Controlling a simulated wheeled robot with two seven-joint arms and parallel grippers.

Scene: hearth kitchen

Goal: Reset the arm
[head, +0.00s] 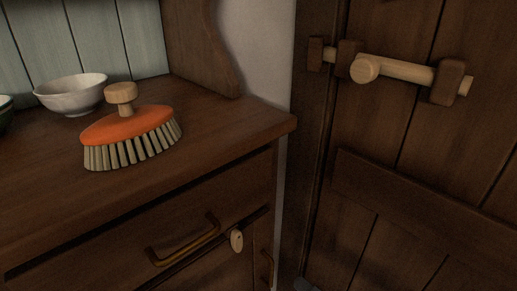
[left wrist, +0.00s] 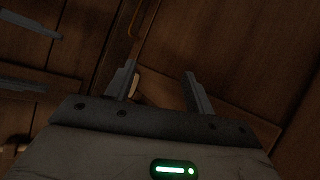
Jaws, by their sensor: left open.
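My left gripper (left wrist: 160,72) shows in the left wrist view with its two dark fingers apart. Nothing is visibly held between them. Dark brown wooden panels fill the view beyond the fingers. A small pale piece (left wrist: 135,86) shows just inside the left finger; I cannot tell what it is. In the head view neither gripper can be made out. A small grey shape (head: 305,285) is cut off at the bottom edge there and is too small to identify.
An orange brush (head: 128,125) with a wooden knob and a white bowl (head: 72,94) stand on the wooden dresser (head: 225,135). Its drawer has a brass handle (head: 183,240) and a pale knob (head: 236,241) near it. A plank door with a wooden bolt (head: 405,70) is at right.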

